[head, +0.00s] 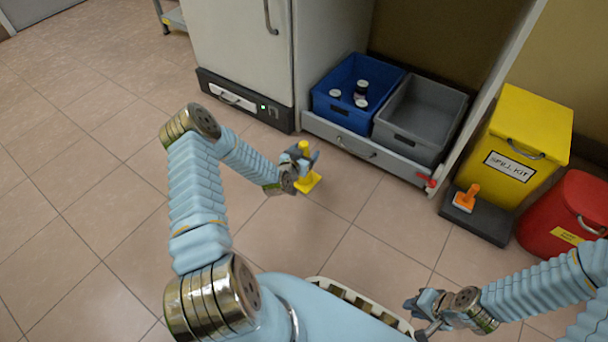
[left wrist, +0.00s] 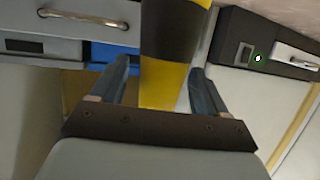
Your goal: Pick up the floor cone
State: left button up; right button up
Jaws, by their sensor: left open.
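The yellow floor cone (head: 307,181) stands on the tiles in front of the cabinet, its square base showing in the head view. In the left wrist view its yellow and black banded body (left wrist: 165,85) rises between the fingers. My left gripper (head: 301,158) is open around the cone; its fingers (left wrist: 160,88) lie on either side, with a small gap at the left one. Whether the right one touches is unclear. My right gripper (head: 424,312) is low at the right, its fingers apart, with nothing seen between them.
A blue crate (head: 337,107) with several small jars and a grey crate (head: 415,152) sit on a low shelf. A yellow spill kit bin (head: 540,115), a red container (head: 575,205) and an orange-handled item (head: 468,195) on a dark block stand right. Floor at left is clear.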

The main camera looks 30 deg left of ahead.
pick_arm(q)
jog(key=shift+w+a+f, duration=0.1)
jog(key=shift+w+f, duration=0.1)
jog(key=shift+w, duration=0.4)
grip_shut()
